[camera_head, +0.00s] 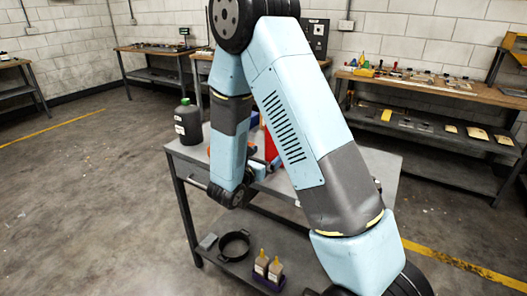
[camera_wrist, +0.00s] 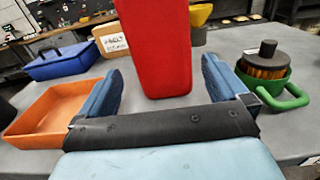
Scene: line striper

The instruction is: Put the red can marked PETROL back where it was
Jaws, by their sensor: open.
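A tall red can (camera_wrist: 155,50) stands upright on the grey cart top in the wrist view, straight ahead between my fingers. No lettering shows on the side facing me, and its top is cut off by the frame. My gripper (camera_wrist: 161,72) is open, with one blue finger on each side of the can and a gap to each. I cannot tell how deep the can sits between the fingers. In the head view only a strip of the red can (camera_head: 271,146) shows behind my arm. The cart top (camera_head: 376,163) is partly hidden by my arm.
In the wrist view, an orange tray (camera_wrist: 42,118) and blue toolbox (camera_wrist: 62,66) are left. A tan lettered label (camera_wrist: 113,42) and yellow funnel (camera_wrist: 200,13) are behind; a green pot (camera_wrist: 275,84) is right. A dark jug (camera_head: 188,125) stands at the cart's left corner.

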